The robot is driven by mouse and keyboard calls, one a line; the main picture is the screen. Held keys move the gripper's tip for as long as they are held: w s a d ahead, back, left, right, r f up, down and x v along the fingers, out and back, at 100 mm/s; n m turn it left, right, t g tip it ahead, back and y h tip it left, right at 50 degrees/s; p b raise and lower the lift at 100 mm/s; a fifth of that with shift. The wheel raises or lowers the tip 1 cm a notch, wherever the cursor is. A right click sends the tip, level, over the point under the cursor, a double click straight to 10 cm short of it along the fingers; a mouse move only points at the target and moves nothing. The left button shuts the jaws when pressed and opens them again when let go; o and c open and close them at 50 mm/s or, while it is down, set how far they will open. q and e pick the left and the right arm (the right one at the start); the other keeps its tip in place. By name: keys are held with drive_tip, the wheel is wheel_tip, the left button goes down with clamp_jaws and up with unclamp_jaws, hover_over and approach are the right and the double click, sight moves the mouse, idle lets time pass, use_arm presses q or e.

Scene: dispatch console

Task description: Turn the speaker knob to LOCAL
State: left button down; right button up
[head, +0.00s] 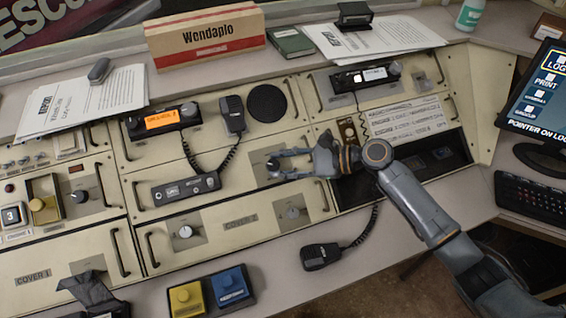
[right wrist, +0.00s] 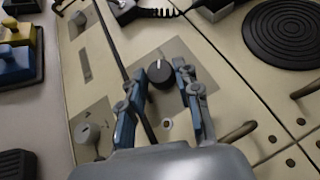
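The speaker knob (right wrist: 160,73) is a dark round knob with a light pointer mark, on a grey plate in the cream console panel below the round black speaker grille (head: 266,103). The knob also shows in the head view (head: 273,163). My right gripper (head: 280,163) is open at the knob. In the right wrist view its two blue-grey fingers (right wrist: 160,74) stand on either side of the knob, with narrow gaps seeming to show. Lettering around the knob, including LOCAL, is too small to read. My left gripper (head: 82,284) is low at the left; its fingers are unclear.
A radio unit (head: 185,189) with a coiled cord lies left of the knob. Other knobs (head: 185,231) (head: 292,213) sit on the COVER 2 panel below. A hand microphone (head: 320,257) and yellow and blue blocks (head: 232,285) are on the front ledge. Panel handles stick out nearby.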

drive_tip(key=shift+o, duration=1.3)
drive_tip(key=shift+d, duration=0.1)
drive_tip(key=v, duration=1.1)
drive_tip(key=shift+d, duration=0.4)
